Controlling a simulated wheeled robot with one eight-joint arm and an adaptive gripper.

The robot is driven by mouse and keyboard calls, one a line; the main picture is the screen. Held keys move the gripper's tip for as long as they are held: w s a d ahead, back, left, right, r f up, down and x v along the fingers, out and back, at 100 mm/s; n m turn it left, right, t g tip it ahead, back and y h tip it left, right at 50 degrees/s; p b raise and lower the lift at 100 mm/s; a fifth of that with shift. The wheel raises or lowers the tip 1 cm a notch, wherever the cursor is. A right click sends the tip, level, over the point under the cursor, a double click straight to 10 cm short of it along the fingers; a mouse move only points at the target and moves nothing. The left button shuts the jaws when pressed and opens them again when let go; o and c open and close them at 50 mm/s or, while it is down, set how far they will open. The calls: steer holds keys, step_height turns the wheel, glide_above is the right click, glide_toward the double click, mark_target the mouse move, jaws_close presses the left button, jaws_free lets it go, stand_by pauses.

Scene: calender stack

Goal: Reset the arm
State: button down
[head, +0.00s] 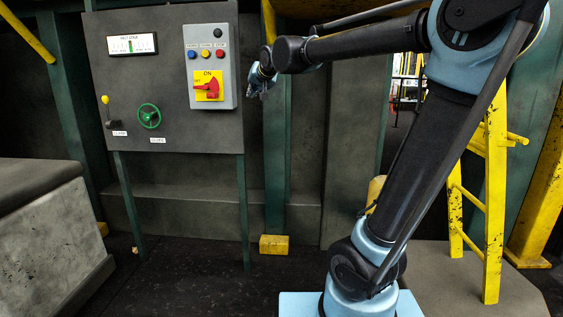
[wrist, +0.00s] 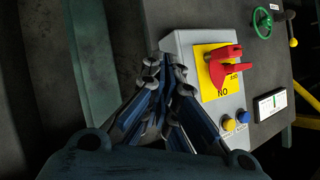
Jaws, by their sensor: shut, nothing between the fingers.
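My arm reaches up and left across the head view, bent high at the elbow. My gripper (head: 260,83) is just right of the grey control box (head: 227,78), with a small gap between them in the picture. In the wrist view the fingers of my gripper (wrist: 165,73) are together and empty, beside the control box (wrist: 188,45). The box carries a red rotary switch (head: 207,88) on a yellow plate marked ON. The switch (wrist: 222,64) appears upside down in the wrist view. I cannot tell the depth between fingers and box.
The dark panel (head: 112,80) also holds a gauge (head: 132,45), a green handwheel (head: 149,116) and a yellow-knobbed lever (head: 106,108). A green post (head: 274,150) stands behind my gripper. A yellow ladder (head: 493,190) stands right of my arm. A grey block (head: 45,225) is at left.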

steer(key=s+d+f+g+h, duration=0.2)
steer(key=s+d+f, duration=0.65)
steer(key=d, duration=0.25)
steer(key=s+d+f+g+h, duration=0.2)
steer(key=s+d+f, duration=0.5)
steer(key=d+f, duration=0.3)
steer(key=s+d+f+g, duration=0.2)
steer(key=s+d+f, duration=0.2)
steer(key=s+f, duration=0.5)
steer(key=s+d+f+g+h, duration=0.1)
steer(key=s+d+f+g, duration=0.2)
steer(key=s+f, duration=0.7)
steer(key=shift+s+d+f, duration=0.2)
steer(key=shift+s+d, duration=0.9)
steer(key=shift+d, duration=0.1)
steer(key=shift+w+f, duration=0.2)
steer(key=shift+w, duration=0.3)
